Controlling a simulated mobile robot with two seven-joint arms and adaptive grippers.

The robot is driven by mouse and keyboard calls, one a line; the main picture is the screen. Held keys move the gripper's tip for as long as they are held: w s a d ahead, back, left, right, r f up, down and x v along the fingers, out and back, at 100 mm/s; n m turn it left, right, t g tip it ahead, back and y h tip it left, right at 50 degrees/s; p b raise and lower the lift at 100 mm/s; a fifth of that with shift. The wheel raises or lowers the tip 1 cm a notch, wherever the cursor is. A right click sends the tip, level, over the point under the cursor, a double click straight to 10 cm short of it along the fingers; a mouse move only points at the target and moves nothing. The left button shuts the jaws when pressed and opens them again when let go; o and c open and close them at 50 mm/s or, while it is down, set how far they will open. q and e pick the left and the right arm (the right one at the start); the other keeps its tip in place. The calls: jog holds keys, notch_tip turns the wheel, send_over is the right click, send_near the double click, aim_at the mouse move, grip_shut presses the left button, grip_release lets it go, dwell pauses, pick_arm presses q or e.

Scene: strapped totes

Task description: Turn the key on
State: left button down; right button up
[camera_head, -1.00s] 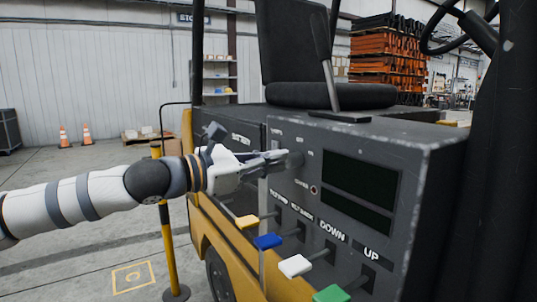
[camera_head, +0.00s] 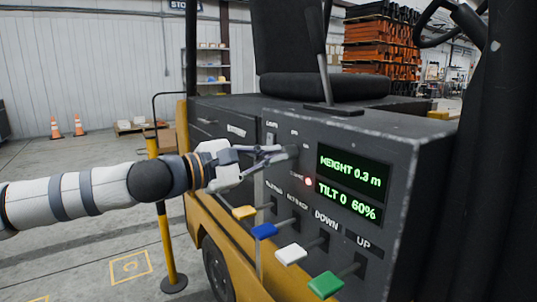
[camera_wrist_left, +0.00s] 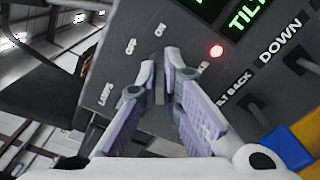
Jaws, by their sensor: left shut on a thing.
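The key (camera_wrist_left: 159,84) is a small grey piece on the dark control panel (camera_head: 390,215), mostly hidden between my fingers. My left gripper (camera_head: 284,153) reaches in from the left and is shut on the key. In the left wrist view the two fingertips (camera_wrist_left: 162,66) stand on either side of it, close to the panel. The upper display (camera_head: 353,168) reads HEIGHT 0.3 m and the lower display (camera_head: 346,199) reads TILT 0 60%, both in green. A small lamp (camera_head: 308,182) glows red. My right gripper is not in view.
Yellow (camera_head: 244,212), blue (camera_head: 264,231), white (camera_head: 291,254) and green (camera_head: 326,285) levers stick out below my gripper. A yellow post (camera_head: 165,230) stands left of the machine, below my arm. The black seat (camera_head: 325,88) is behind the panel.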

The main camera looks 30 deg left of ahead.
pick_arm(q)
jog(key=shift+f, duration=0.1)
dwell(0.3)
jog(key=c, duration=1.8)
grip_release()
jog(key=shift+o, duration=0.2)
notch_tip(320, 180, up, 10)
